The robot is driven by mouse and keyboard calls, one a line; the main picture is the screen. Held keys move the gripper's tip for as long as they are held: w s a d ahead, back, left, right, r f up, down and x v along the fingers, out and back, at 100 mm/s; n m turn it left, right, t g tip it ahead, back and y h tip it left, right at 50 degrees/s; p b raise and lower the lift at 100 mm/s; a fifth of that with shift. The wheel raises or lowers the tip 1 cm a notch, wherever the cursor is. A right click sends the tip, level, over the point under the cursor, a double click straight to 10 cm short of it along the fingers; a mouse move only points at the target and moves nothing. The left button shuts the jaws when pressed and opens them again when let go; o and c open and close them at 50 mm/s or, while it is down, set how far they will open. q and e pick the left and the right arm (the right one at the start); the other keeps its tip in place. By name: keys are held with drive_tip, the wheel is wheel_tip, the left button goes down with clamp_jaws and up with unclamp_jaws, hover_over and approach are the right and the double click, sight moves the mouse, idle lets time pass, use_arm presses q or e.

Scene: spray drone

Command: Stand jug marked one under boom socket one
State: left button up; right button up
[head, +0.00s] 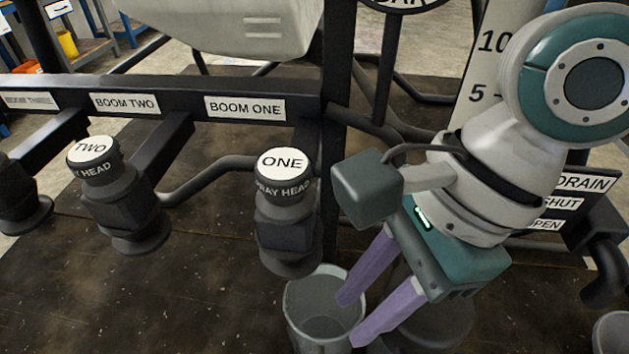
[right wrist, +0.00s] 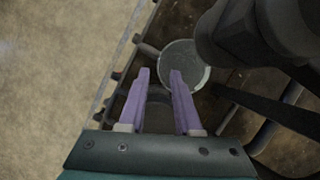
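A grey open-topped jug (head: 325,312) stands on the dark floor, below and slightly right of the spray head marked ONE (head: 285,215) under the BOOM ONE label (head: 245,107). No number shows on the jug. My right gripper (head: 350,318) has its purple fingers apart beside the jug's right side, with one tip overlapping its rim. In the right wrist view the fingers (right wrist: 160,75) are spread, and the round jug (right wrist: 185,66) lies just past the right fingertip. I see nothing clearly gripped between them. My left gripper is out of view.
The spray head marked TWO (head: 108,195) hangs to the left under the dark boom rail. A dark round object (head: 432,325) is partly hidden below my right gripper. DRAIN labels and a pipe (head: 605,270) are at the right. A grey round rim (head: 612,332) shows at the lower right.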

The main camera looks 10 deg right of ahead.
drive_tip(key=p+v, duration=0.2)
drive_tip(key=v, duration=0.5)
drive_tip(key=s+a+f+n+t, duration=0.1)
drive_tip(key=s+a+n+t, duration=0.2)
drive_tip(key=n, duration=0.7)
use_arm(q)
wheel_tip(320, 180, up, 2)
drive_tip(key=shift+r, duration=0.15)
use_arm(e)
drive_tip(key=s+d+f+n+t+h, duration=0.1)
drive_tip(key=s+d+n+h, duration=0.3)
drive_tip(key=d+n, duration=0.5)
drive_tip(key=shift+s+d+f, duration=0.75)
drive_tip(key=shift+s+d, duration=0.15)
drive_tip(key=shift+d, duration=0.15)
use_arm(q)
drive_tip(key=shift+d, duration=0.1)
